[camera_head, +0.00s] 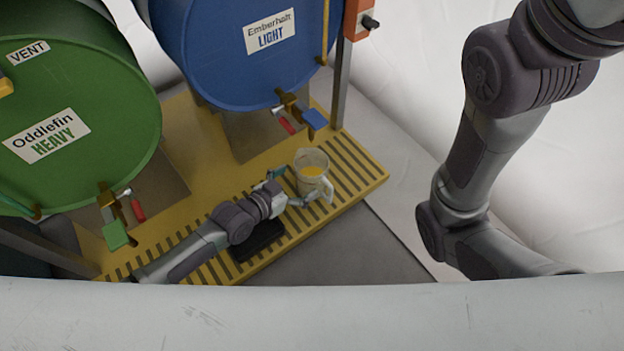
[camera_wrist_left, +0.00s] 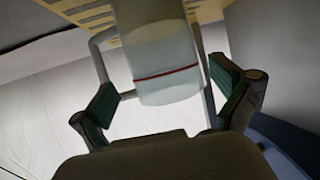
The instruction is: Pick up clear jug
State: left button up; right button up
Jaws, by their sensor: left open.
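In the left wrist view the jug (camera_wrist_left: 165,55) shows as a pale see-through body with a red line, between the two green-padded fingers of the open gripper (camera_wrist_left: 168,97). Gaps show between the pads and the jug. My right arm is at the right of the head view; its gripper is out of view.
A black pad (camera_head: 257,240) lies under my left arm. Grey floor is clear right of the platform.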

pick_arm(q)
jog(key=shift+w+d+f, duration=0.15)
jog(key=shift+w+d, duration=0.05)
jog(key=shift+w, duration=0.05)
jog(key=shift+w+d+f, duration=0.1)
jog(key=b+x, duration=0.4)
jog(key=shift+w+f, duration=0.1)
jog(key=shift+w, duration=0.05)
jog(key=shift+w+d+b, duration=0.2)
jog(key=shift+w+b, duration=0.05)
jog(key=shift+b, duration=0.15)
jog(key=c, duration=1)
jog(key=shift+c, duration=0.5)
